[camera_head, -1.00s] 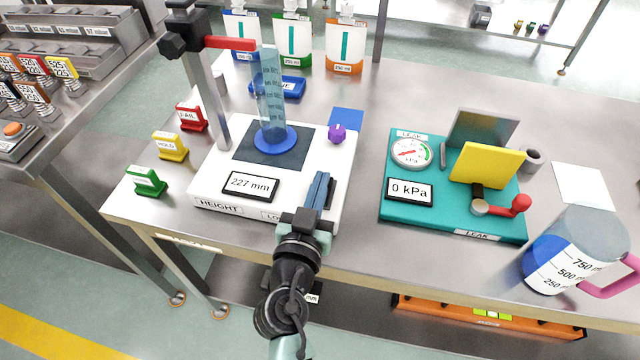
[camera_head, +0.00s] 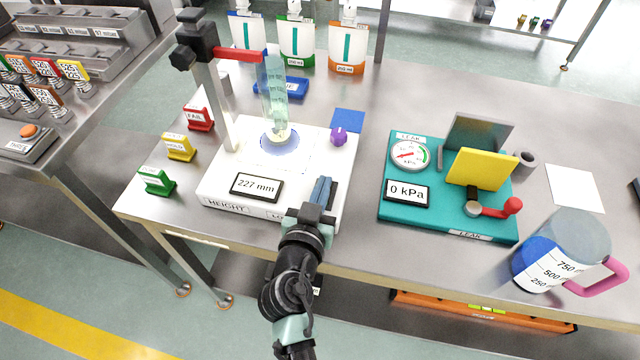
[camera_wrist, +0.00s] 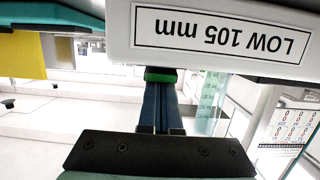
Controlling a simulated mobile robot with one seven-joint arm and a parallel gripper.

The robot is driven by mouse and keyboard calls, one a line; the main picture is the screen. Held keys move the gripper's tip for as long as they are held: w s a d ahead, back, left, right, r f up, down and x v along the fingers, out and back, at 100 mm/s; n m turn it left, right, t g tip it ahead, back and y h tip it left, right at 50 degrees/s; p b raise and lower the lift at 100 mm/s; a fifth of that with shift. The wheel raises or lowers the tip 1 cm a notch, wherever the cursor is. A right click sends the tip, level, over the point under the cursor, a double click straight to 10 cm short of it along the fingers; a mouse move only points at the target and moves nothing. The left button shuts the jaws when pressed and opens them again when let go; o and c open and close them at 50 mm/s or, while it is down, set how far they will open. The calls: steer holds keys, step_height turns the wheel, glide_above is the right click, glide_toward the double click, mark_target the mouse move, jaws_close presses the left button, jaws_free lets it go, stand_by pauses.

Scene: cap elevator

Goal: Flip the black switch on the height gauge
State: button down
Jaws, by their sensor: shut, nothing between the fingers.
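The height gauge is a white box (camera_head: 215,190) with a "227 mm" display (camera_head: 257,187), a post with a red arm (camera_head: 235,52) and a clear tube (camera_head: 273,85) standing on its lit pale pad (camera_head: 305,150). My gripper (camera_head: 323,185) is shut and empty, with its blue fingers at the box's front right corner. In the wrist view my fingers (camera_wrist: 160,105) reach a small dark piece with a green face (camera_wrist: 162,75), beside the "LOW 105 mm" label (camera_wrist: 220,32). This may be the switch. The fingers partly hide it, and I cannot tell whether they touch it.
A purple knob (camera_head: 338,137) sits at the box's back right. The teal leak tester (camera_head: 405,222) stands to the right, and a jug with a pink handle (camera_head: 565,250) is farther right. Green (camera_head: 157,182), yellow (camera_head: 179,147) and red (camera_head: 198,118) tags stand on the left.

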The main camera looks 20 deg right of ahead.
steer(key=r+p, duration=0.2)
steer(key=r, duration=0.1)
steer(key=r+p, duration=0.1)
steer(key=shift+w+d+r, duration=0.15)
steer(key=shift+w+d, duration=0.1)
steer(key=shift+w, duration=0.1)
steer(key=r+b+v, duration=0.1)
steer(key=v, duration=0.9)
steer(key=shift+w+r, duration=0.2)
steer(key=shift+r, duration=0.05)
